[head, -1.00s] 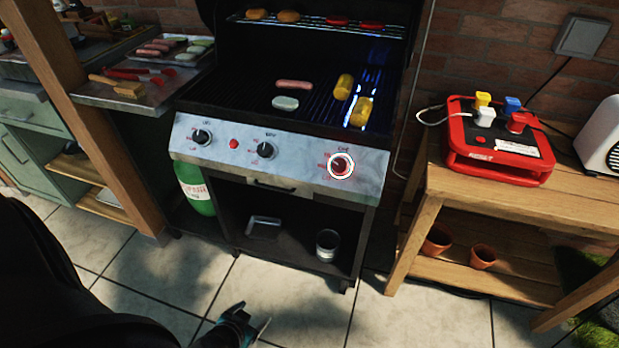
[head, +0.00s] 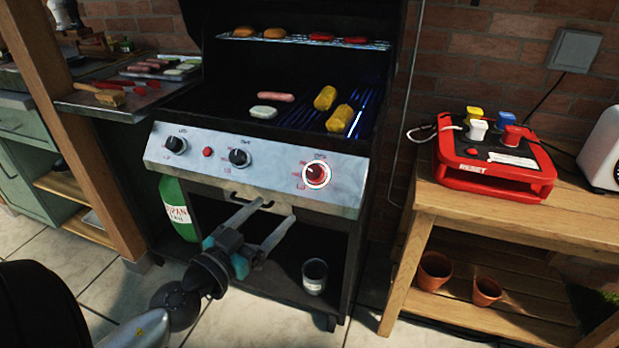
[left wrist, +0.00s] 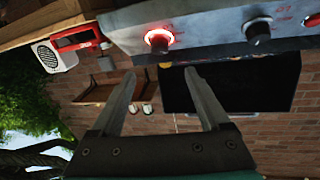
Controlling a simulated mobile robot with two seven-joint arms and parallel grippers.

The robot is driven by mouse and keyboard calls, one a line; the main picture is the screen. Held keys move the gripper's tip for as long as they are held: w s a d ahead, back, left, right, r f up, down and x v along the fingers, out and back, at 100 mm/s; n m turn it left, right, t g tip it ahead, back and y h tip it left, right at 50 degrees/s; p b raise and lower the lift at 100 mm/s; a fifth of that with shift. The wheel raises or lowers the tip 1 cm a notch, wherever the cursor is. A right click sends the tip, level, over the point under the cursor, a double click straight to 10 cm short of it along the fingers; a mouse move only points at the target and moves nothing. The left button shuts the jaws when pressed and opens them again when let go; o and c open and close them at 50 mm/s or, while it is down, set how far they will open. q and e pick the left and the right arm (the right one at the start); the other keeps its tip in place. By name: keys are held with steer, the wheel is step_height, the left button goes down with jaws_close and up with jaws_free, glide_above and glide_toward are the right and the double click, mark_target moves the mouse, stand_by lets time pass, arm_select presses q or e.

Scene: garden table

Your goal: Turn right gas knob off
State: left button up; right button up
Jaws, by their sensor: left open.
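The right gas knob (head: 317,173) is at the right end of the grill's silver front panel (head: 265,185). It is red with a lit ring, while the middle knob (head: 240,158) and left knob (head: 174,145) are black. My left gripper (head: 280,210) is open and empty, below and left of the right knob in the head view, in front of the grill. In the left wrist view the glowing right knob (left wrist: 158,39) shows beyond the open fingertips (left wrist: 159,73), apart from them. My right gripper is not in view.
Blue flames burn under the grill's right side, by two corn cobs (head: 333,108). A handle and a glass (head: 314,277) are below the panel. A wooden side table (head: 500,208) stands right, holding a red box (head: 490,170). A wooden post (head: 70,130) stands left.

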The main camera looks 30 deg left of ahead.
mark_target(310, 176)
arm_select(q)
steer(key=w+p, duration=0.3)
steer(key=w, duration=1)
steer(key=shift+a, duration=0.1)
steer(key=shift+w, duration=0.8)
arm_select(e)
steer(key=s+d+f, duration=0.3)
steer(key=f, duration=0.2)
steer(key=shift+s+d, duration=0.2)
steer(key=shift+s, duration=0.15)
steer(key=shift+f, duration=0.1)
arm_select(q)
jaws_close()
